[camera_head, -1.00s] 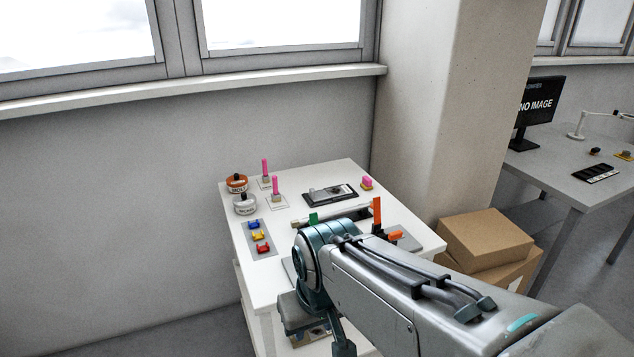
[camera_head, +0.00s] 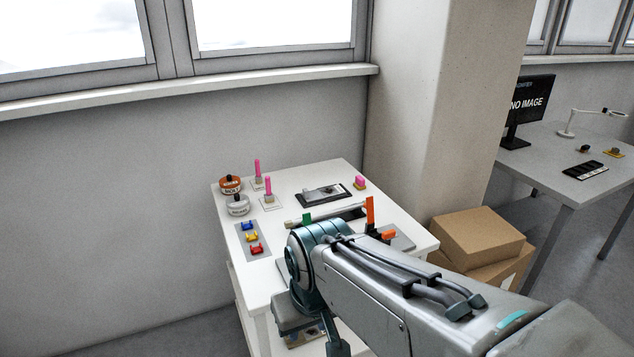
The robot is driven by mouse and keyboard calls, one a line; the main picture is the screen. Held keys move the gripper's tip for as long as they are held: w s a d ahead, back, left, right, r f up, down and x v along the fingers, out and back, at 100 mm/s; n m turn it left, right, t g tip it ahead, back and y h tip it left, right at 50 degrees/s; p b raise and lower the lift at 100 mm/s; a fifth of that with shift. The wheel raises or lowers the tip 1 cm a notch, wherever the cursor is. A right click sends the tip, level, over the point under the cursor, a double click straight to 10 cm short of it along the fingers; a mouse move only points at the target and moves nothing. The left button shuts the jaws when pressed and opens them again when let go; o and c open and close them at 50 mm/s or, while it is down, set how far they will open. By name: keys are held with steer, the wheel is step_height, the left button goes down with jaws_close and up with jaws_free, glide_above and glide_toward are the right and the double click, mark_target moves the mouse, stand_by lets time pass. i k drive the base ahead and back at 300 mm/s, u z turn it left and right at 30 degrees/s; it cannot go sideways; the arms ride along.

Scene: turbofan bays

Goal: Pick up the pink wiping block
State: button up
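A small pink block (camera_head: 360,182) sits on a yellowish base at the back right of the white table (camera_head: 318,178); it fits the pink wiping block. Two upright pink sticks, one at the back (camera_head: 257,167) and one nearer (camera_head: 268,187), stand on small bases at the back left. My arm comes in from the lower right and bends over the table's front part. My gripper is not in view, and the arm hides part of the table.
Two round labelled containers, orange (camera_head: 230,185) and white (camera_head: 238,206), stand at the left. Blue, yellow and red pieces lie on a grey mat (camera_head: 242,235). A dark tray (camera_head: 324,196) is near the pink block. An orange upright piece (camera_head: 370,211) stands behind my arm. Cardboard boxes (camera_head: 478,237) stand right.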

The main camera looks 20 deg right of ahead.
mark_target(359, 184)
steer(key=z, duration=0.55)
steer(key=k, duration=0.65)
steer(key=z, duration=1.15)
steer(key=i, duration=1.25)
steer(key=u, duration=0.65)
steer(key=i, duration=0.6)
steer(key=u, duration=0.65)
